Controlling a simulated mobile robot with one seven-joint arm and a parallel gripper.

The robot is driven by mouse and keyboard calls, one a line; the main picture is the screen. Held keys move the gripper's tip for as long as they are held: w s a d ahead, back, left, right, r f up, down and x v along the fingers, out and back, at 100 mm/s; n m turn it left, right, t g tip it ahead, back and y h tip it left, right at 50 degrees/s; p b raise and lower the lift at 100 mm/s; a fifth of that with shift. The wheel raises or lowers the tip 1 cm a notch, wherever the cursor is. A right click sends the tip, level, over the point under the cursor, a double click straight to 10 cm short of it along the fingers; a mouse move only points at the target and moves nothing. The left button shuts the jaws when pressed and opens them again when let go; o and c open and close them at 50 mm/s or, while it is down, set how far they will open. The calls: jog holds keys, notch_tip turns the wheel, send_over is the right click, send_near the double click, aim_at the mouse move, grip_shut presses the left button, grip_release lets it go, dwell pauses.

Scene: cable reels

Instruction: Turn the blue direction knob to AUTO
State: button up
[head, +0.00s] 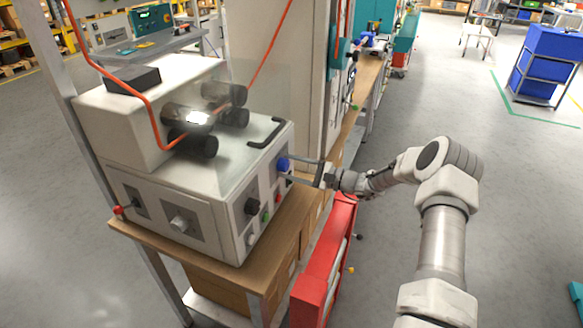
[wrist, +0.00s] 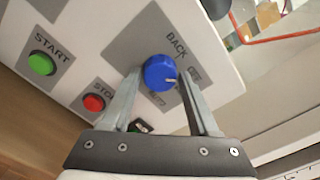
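The blue direction knob (head: 283,164) is on the right side panel of the white machine (head: 222,220). In the wrist view the blue knob (wrist: 160,73) sits on a grey plate (wrist: 130,48) with the label BACK above it. Other labels on the plate are small or partly hidden by a finger. A pale pointer mark shows on the knob's lower right. My gripper (head: 292,169) reaches the panel from the right. In the wrist view its two fingers stand apart on either side of the knob, with small gaps visible.
A green START button (wrist: 41,63) and a red stop button (wrist: 93,102) lie left of the knob. A black knob (head: 252,206) is nearer on the same panel. A black handle (head: 268,133) is on top of the machine. A red cabinet (head: 318,262) stands below my arm.

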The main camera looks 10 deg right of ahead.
grip_shut()
jog(key=m+b, duration=0.1)
jog(key=m, duration=0.3)
jog(key=shift+f, duration=0.1)
jog(key=m, duration=0.4)
jog(key=shift+m, duration=0.3)
jog(key=m, duration=0.4)
jog(key=shift+s+p, duration=0.1)
jog(key=shift+p, duration=0.25)
jog(key=m+p, duration=0.1)
jog(key=m, duration=0.4)
jog(key=shift+m, duration=0.3)
